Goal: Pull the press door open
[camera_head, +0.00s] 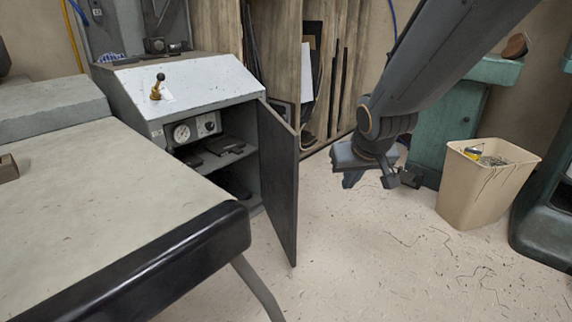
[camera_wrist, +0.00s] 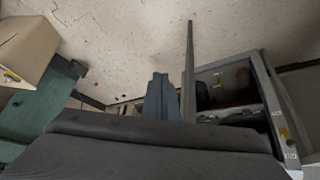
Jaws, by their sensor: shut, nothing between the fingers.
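The press door (camera_head: 279,180) is a dark grey panel hinged at the right front edge of the press cabinet (camera_head: 185,82). It stands swung outward, and the cabinet's inside is open to view. In the wrist view the door (camera_wrist: 189,70) shows nearly edge-on, with the cabinet opening (camera_wrist: 228,88) to its right. My gripper (camera_head: 354,178) is shut and empty, to the right of the door in the head view and apart from it. In the wrist view my gripper (camera_wrist: 160,95) is just left of the door. No handle can be made out on the door.
A grey table (camera_head: 95,190) with a black front edge fills the left foreground. A beige waste bin (camera_head: 480,185) stands at the right, near a green machine (camera_head: 445,125). Wooden boards (camera_head: 215,30) stand behind the cabinet. The floor between door and bin is clear except for scraps.

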